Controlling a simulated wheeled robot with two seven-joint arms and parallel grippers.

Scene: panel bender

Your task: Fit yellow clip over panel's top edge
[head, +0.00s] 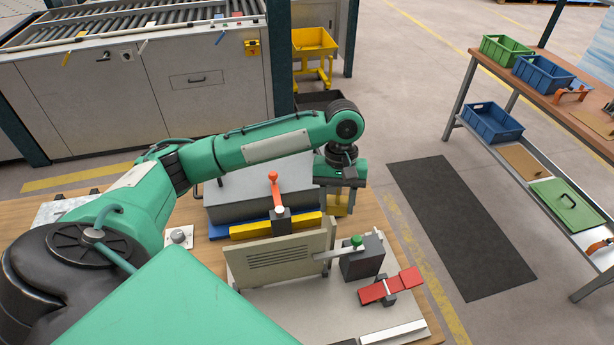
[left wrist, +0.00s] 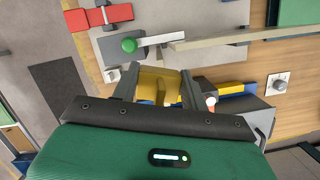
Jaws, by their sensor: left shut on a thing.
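A beige panel (head: 285,258) with slots stands upright in a fixture on the workbench. In the left wrist view its top edge (left wrist: 235,36) shows as a long thin beige strip. My left gripper (head: 340,190) points down, behind and to the right of the panel's right end in the head view. It is shut on the yellow clip (head: 338,205). The left wrist view shows the clip (left wrist: 158,84) between the two fingers, apart from the panel's edge. The clip's lower side is hard to make out. My right gripper is not in view.
A yellow bar (head: 262,229) and an orange-handled clamp (head: 275,192) stand behind the panel. A green-knobbed block (head: 362,257) is at its right end, with a red part (head: 390,287) in front. A grey box (head: 255,188) lies behind, under my left arm.

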